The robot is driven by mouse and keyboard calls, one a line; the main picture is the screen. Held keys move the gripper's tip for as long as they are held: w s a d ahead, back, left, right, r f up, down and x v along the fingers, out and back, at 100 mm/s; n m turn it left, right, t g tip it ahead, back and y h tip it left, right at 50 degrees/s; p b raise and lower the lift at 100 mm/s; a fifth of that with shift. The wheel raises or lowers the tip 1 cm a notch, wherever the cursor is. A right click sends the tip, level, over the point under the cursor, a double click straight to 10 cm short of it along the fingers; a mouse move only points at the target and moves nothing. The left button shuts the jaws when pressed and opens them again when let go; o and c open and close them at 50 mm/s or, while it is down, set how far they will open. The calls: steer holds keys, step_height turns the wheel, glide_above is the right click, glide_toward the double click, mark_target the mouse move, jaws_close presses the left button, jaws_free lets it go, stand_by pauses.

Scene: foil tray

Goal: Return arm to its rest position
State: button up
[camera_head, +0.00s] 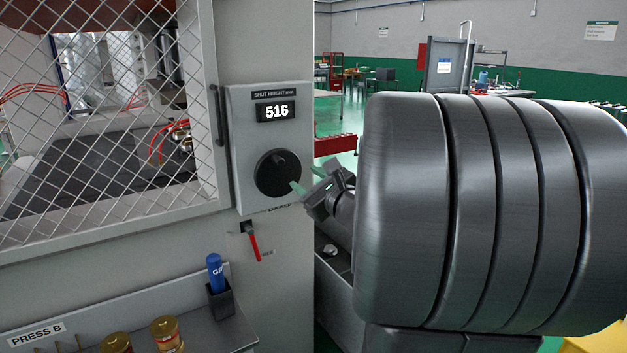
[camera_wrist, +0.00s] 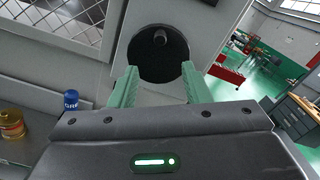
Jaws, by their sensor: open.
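My gripper (camera_head: 299,189) points at the black round dial (camera_head: 277,172) on the grey control box (camera_head: 231,125) of the press. In the wrist view my gripper's two green fingers (camera_wrist: 156,90) are apart, with the dial (camera_wrist: 157,54) and its knob just beyond the fingertips. Nothing is between the fingers. I cannot tell whether a fingertip touches the dial's rim. A display (camera_head: 276,111) above the dial reads 516. My dark, ribbed arm fills the right side of the head view.
A red lever (camera_head: 254,243) hangs below the box. A wire-mesh guard (camera_head: 95,130) is at left. The shelf (camera_head: 225,330) holds a blue tube (camera_head: 215,272) in a dark holder and brass-coloured cans (camera_head: 166,335). Open floor (camera_wrist: 245,90) shows to the right.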

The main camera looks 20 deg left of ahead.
mark_target(281, 163)
steer(key=shift+a, duration=0.1)
steer(key=p+x, duration=0.2)
steer(key=x, duration=1.1)
steer(key=shift+w+a, duration=0.1)
steer(key=shift+w, duration=0.05)
steer(key=shift+w+a+r, duration=0.1)
steer(key=shift+w+a, duration=0.05)
steer(key=shift+w, duration=0.05)
steer(key=shift+p, duration=0.4)
steer(key=shift+f+b, duration=0.25)
steer(key=shift+b, duration=0.3)
